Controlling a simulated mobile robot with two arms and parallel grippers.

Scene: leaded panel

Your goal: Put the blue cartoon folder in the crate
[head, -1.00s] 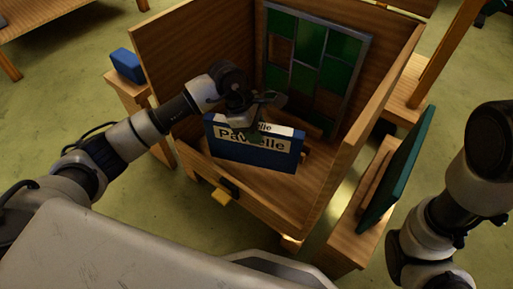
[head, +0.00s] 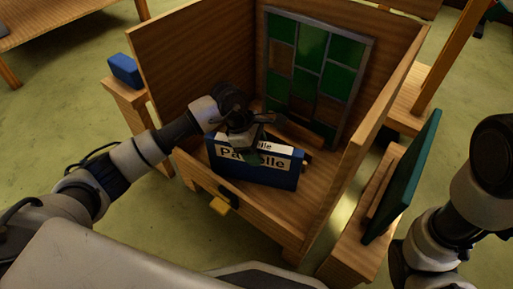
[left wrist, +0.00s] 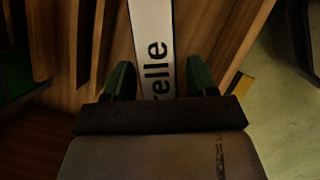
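The blue folder (head: 262,175), with a white label whose lettering is partly hidden, stands in the front part of the wooden crate (head: 185,65). Its lower edge appears at or near the crate floor; exact contact is unclear. My left gripper (head: 252,150) is over the folder's top edge. In the left wrist view the fingers (left wrist: 160,85) straddle the labelled spine (left wrist: 152,40), with a narrow gap at the right finger, so it looks slightly open. My right arm shows at the right edge; its gripper is out of view.
A green leaded panel (head: 312,65) stands at the crate's back. A blue box (head: 125,70) sits on a wooden stand at left. A dark green board (head: 405,180) leans on a wooden stand at right. A yellow tag (head: 219,206) is on the crate's front.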

